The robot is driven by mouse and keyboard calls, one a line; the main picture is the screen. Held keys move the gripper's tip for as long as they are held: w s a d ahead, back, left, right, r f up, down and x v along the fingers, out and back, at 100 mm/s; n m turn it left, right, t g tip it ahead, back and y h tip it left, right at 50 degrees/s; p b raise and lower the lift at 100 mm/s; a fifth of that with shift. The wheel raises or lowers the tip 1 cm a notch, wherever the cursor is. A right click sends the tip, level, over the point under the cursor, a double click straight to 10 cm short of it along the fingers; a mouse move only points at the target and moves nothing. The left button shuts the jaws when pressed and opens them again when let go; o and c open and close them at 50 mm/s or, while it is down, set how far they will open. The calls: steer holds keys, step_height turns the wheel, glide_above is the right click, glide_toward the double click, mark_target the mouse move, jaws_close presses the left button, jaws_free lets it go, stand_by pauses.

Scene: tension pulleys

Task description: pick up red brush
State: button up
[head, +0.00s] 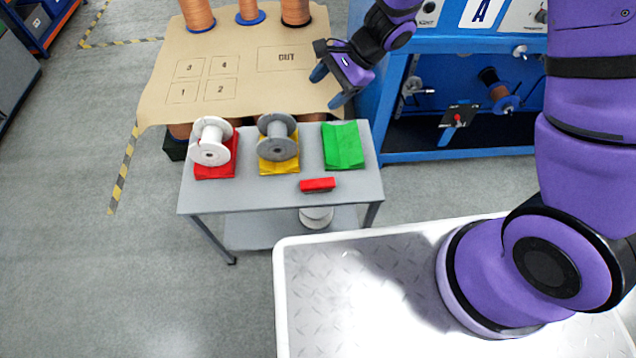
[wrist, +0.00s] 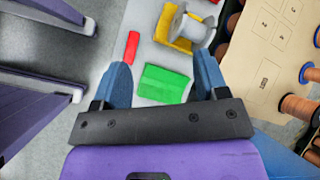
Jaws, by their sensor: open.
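The red brush (head: 317,185) is a small red block with a dark lower edge. It lies near the front edge of the grey table (head: 240,198), in front of the green holder. It also shows in the wrist view (wrist: 132,47), above the left fingertip. My gripper (head: 327,87) is open and empty, high above the back right of the table, behind the brush in the head view. In the wrist view its two blue fingers (wrist: 163,75) are spread, with the green holder between and beyond them.
A green holder (head: 343,146) is empty. A white spool (head: 211,143) sits on a red holder (head: 216,168), a grey spool (head: 277,138) on a yellow holder (head: 279,167). A tan marked sheet (head: 215,75) lies behind, and a blue cabinet (head: 450,140) stands at right.

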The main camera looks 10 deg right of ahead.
step_height(320, 180, down, 12)
steer(key=m+h, duration=0.1)
steer(key=m, duration=0.2)
steer(key=m+h, duration=0.2)
steer(key=m, duration=0.1)
glide_toward(319, 182)
steer(key=shift+s+a+f, duration=0.1)
steer(key=shift+s, duration=0.2)
steer(key=x, duration=0.5)
steer(key=shift+f, duration=0.3)
steer(key=shift+w+x, duration=0.15)
steer(key=shift+x, duration=1.2)
steer(key=shift+w+x, duration=0.1)
steer(key=shift+x, duration=1.2)
steer(key=shift+f, duration=0.1)
steer(key=c, duration=1)
